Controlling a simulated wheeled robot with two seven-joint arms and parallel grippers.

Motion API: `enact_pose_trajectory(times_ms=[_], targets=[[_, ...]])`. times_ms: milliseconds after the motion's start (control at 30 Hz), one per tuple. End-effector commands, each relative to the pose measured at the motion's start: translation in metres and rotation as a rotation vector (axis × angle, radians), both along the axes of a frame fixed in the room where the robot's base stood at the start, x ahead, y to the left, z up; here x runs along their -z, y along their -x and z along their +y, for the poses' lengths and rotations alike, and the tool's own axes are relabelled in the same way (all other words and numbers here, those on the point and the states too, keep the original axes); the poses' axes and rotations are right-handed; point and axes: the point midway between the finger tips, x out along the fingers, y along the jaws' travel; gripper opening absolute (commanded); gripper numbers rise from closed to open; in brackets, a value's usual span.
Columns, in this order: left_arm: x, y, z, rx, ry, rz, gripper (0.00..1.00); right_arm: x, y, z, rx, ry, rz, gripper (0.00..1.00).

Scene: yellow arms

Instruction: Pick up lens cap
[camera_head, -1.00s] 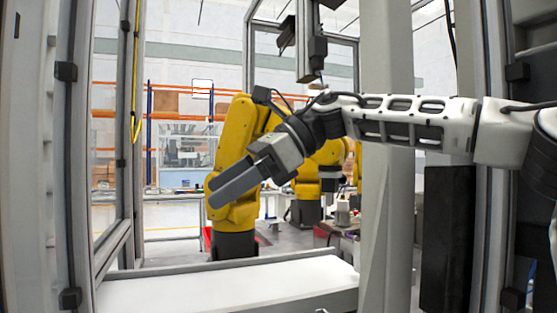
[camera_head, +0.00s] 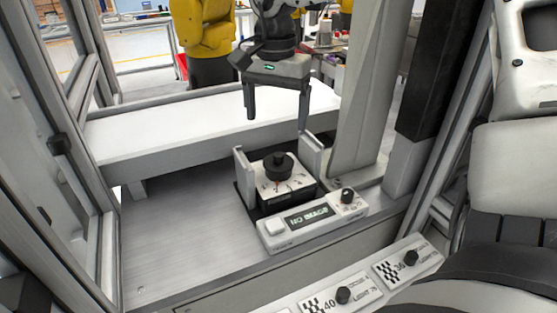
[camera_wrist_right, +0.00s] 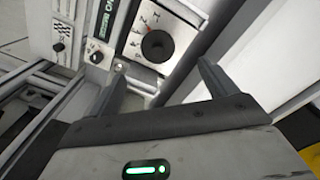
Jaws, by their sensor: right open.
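A black round cap-like piece with a raised knob (camera_head: 278,163) sits on top of a white box with dial markings (camera_head: 287,187); it is the only thing I see that could be the lens cap. In the right wrist view the black piece (camera_wrist_right: 157,45) shows as a dark disc beyond and between the fingertips. My right gripper (camera_head: 276,123) points down above the box, open and empty, with a gap to the black piece. It also shows in the right wrist view (camera_wrist_right: 148,76). My left gripper is out of view.
Upright grey plates (camera_head: 245,178) flank the box. A panel reading "NO IMAGE" (camera_head: 308,217) with a knob (camera_head: 347,196) lies in front. A white ledge (camera_head: 180,125) runs behind, and a thick grey post (camera_head: 358,110) stands at right. The metal surface at left is clear.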

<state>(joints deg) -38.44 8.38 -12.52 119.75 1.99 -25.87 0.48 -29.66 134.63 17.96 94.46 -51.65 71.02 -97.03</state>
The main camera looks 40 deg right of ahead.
Motion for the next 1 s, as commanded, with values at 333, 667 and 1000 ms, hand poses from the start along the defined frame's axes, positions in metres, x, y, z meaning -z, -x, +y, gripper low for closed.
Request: enact_pose_trajectory(times_ms=[333, 667, 1000], targets=[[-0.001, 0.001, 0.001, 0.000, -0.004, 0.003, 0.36, 0.041, 0.001, 0.000, 0.000, 0.000, -0.001, 0.84], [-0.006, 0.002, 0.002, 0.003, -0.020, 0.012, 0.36, 0.084, 0.005, -0.003, 0.000, -0.001, 0.003, 0.84], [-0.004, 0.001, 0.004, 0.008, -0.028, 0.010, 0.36, 0.092, 0.005, -0.003, 0.000, -0.002, -0.001, 0.84]])
